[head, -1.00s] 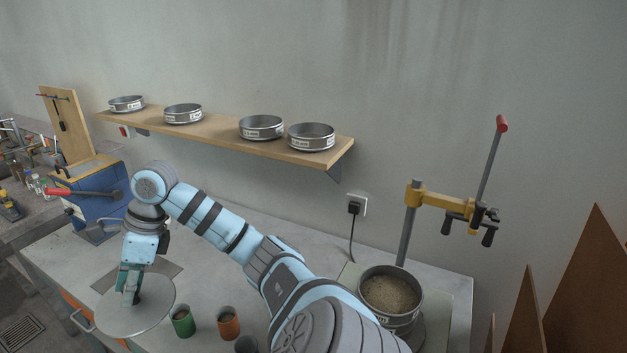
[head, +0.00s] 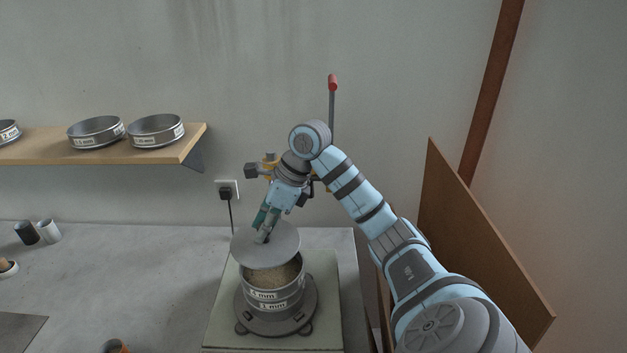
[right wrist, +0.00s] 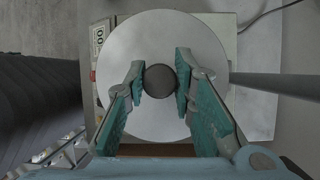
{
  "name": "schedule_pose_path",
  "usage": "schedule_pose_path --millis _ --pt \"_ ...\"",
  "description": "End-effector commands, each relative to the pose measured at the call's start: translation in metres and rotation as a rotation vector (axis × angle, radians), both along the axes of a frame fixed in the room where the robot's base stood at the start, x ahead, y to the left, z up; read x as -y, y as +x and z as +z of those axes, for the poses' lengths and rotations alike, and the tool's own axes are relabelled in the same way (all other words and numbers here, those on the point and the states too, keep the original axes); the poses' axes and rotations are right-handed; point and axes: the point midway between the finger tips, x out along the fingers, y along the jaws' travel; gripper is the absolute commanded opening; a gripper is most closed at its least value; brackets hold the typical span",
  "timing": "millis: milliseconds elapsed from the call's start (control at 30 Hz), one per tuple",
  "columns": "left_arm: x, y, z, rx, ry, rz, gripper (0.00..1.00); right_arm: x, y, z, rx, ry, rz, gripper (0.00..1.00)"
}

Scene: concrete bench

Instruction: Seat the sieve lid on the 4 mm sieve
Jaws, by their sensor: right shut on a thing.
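My right gripper (head: 264,228) is shut on the dark knob (right wrist: 160,81) of the sieve lid (head: 284,246), a flat grey disc. The lid is held above the 4 mm sieve (head: 262,294), a metal ring labelled "4 mm" with grainy material inside. The lid looks tilted and sits toward the back of the sieve's opening, leaving the front part of the contents visible. The lid also fills the middle of the right wrist view (right wrist: 130,45). The 4 mm sieve stands on a lower sieve labelled "1 mm" (head: 272,306). My left gripper is not in view.
The sieve stack stands on a round shaker base (head: 308,315) on a pale slab (head: 222,318). A shelf (head: 190,142) holds sieves at left. Brown panels (head: 470,250) stand at right. Cups (head: 48,231) sit at the left.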

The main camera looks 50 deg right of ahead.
Motion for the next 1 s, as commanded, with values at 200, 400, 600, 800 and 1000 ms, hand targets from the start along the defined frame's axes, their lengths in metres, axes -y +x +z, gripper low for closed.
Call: schedule_pose_path --millis 200,400,600,800,1000 --pt "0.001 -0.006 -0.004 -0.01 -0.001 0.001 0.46 -0.001 0.001 -0.004 0.001 0.0 0.001 0.0" --pt "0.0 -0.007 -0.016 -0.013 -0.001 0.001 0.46 0.001 -0.001 -0.019 0.001 0.0 -0.001 0.0" --pt "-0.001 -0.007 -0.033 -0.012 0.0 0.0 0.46 0.002 -0.002 -0.038 0.0 -0.001 -0.003 0.0" --pt "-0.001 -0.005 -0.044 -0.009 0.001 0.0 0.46 0.002 -0.001 -0.053 0.001 0.0 -0.004 0.0" --pt "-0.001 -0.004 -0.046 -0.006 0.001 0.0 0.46 0.001 -0.001 -0.057 0.001 0.0 -0.004 0.0"
